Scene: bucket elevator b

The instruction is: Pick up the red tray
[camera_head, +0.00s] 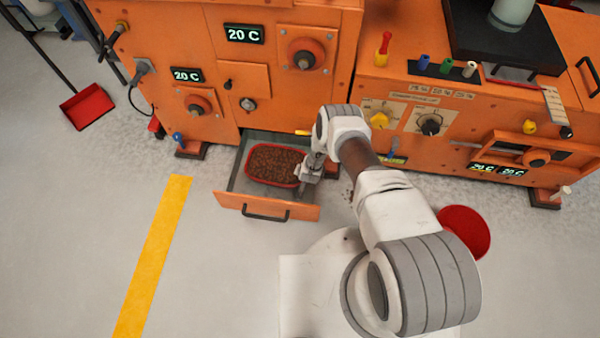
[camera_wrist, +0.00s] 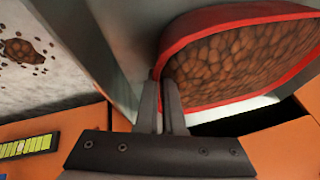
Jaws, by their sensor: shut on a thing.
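The red tray (camera_head: 249,176) is full of brown pellets and sits inside an open drawer (camera_head: 250,204) low on the orange machine. In the wrist view its red rim (camera_wrist: 215,108) fills the upper right, with the pellets behind it. My gripper (camera_head: 301,180) reaches down at the tray's right side. In the wrist view my gripper (camera_wrist: 165,80) has its two fingers close together at the tray's near wall, shut on that rim. The exact contact at the fingertips is partly hidden by the fingers.
The drawer's side wall (camera_wrist: 100,40) runs close beside the fingers. A red round container (camera_head: 465,230) stands on the floor to the right of my arm. A red dustpan (camera_head: 87,106) is at the far left. The floor around the yellow stripe (camera_head: 153,260) is clear.

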